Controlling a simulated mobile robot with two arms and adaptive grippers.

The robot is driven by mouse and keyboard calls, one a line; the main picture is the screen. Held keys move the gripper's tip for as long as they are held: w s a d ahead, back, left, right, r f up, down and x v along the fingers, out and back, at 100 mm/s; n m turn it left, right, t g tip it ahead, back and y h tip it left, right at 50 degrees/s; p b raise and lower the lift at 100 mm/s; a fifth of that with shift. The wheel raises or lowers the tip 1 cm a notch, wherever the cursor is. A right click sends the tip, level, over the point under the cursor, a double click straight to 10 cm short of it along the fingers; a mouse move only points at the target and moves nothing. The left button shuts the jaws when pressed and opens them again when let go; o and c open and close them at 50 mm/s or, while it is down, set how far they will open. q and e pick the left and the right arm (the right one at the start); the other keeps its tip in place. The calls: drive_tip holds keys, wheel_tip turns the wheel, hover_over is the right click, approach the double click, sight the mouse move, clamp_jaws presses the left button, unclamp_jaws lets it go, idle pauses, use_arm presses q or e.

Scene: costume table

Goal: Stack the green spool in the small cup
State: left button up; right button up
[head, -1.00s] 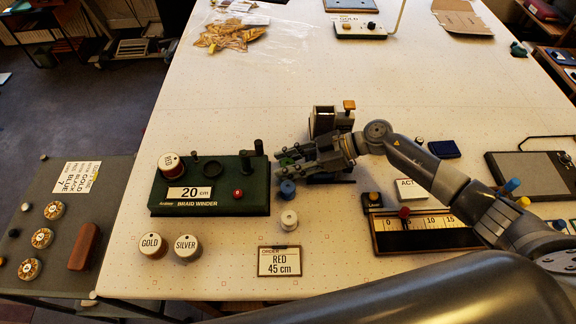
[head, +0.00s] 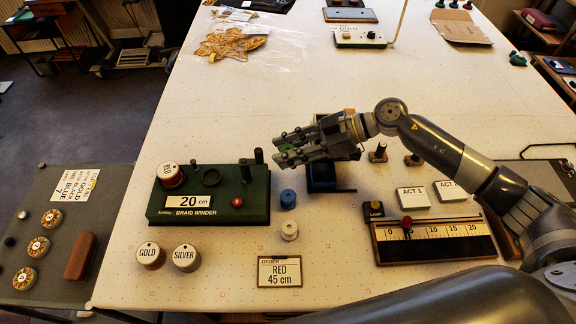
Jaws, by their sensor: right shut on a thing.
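My right gripper (head: 284,150) is just right of the braid winder's back right corner, fingers pointing left. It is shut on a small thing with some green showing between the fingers. This looks like the green spool, but the fingers hide most of it. No other green spool stands out. A round, dark, open ring or cup (head: 204,172) is on the dark green braid winder (head: 232,208), left of the gripper; I cannot tell for sure that it is the small cup. My left gripper is not in view.
A blue spool (head: 288,199) and a white spool (head: 289,231) stand right of the winder. A ruler board (head: 435,241) lies right.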

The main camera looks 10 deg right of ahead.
wheel_tip(320, 180, up, 9)
drive_tip(key=shift+r+b, duration=0.1)
drive_tip(key=shift+b, duration=0.55)
drive_tip(key=shift+s+d+f, duration=0.25)
drive_tip(key=shift+f, duration=0.2)
drive_tip(key=s+d+f+m+t+h+b, duration=0.2)
drive_tip(key=s+d+f+m+t, duration=0.2)
drive_tip(key=s+d, duration=0.3)
drive_tip(key=shift+s+d+f+m+t, duration=0.35)
drive_tip(key=shift+s+m+t, duration=0.2)
drive_tip(key=shift+s, duration=0.85)
drive_tip(key=shift+d, duration=0.1)
